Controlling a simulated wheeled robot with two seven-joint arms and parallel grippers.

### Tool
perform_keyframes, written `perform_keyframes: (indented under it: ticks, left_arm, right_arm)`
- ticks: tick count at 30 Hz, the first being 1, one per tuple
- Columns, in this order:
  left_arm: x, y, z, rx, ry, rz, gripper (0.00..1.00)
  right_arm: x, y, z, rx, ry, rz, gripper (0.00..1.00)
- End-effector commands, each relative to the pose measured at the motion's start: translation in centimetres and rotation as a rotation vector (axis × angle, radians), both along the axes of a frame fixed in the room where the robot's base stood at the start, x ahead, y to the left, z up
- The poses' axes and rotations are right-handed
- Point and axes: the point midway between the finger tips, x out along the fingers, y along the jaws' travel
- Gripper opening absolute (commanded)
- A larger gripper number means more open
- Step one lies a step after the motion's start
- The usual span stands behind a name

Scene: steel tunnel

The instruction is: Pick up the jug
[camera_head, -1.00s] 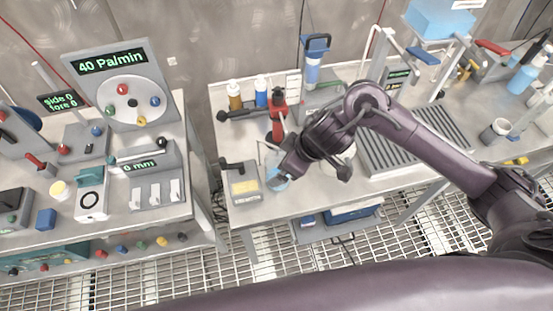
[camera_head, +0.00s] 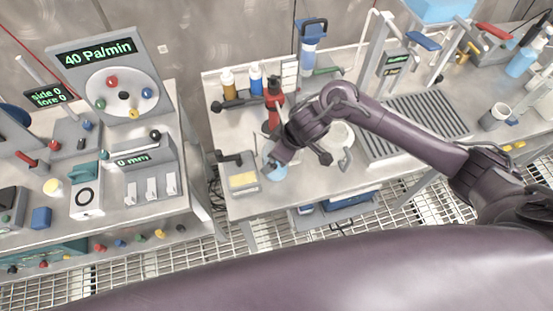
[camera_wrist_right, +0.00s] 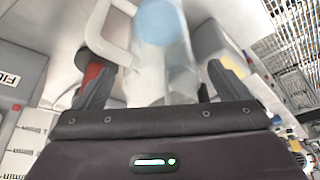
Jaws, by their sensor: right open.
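A clear jug with blue liquid (camera_head: 275,172) stands near the front left of the right-hand bench, partly hidden by my right gripper (camera_head: 281,158). In the right wrist view the see-through jug (camera_wrist_right: 165,60) is just ahead, with a pale loop handle on its left. My right gripper (camera_wrist_right: 162,84) is open, one finger on each side of the jug's near part. I cannot tell whether the fingers touch it. My left gripper is not in view.
A grey box with a yellow panel (camera_head: 243,180) stands close to the jug's left. A red stand (camera_head: 273,108) and bottles (camera_head: 255,80) are behind. A white vessel (camera_head: 340,140) and ribbed tray (camera_head: 415,128) lie to the right. The control console (camera_head: 130,185) stands left, across a gap.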

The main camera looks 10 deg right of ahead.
Motion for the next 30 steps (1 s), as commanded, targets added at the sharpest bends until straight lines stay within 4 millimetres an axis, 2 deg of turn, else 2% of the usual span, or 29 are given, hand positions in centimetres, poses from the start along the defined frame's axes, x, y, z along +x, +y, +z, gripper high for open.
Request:
perform_keyframes:
  ticks: [3,19,30]
  left_arm:
    - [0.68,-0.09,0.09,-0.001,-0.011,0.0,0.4]
    - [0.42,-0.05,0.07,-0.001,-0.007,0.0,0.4]
    - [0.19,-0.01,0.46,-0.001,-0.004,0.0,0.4]
  right_arm:
    - [-0.04,0.0,0.01,0.001,0.001,0.0,0.94]
    - [-0.02,-0.02,0.06,0.0,0.0,0.0,0.25]
    - [0.14,-0.22,0.45,0.0,0.0,-0.001,0.24]
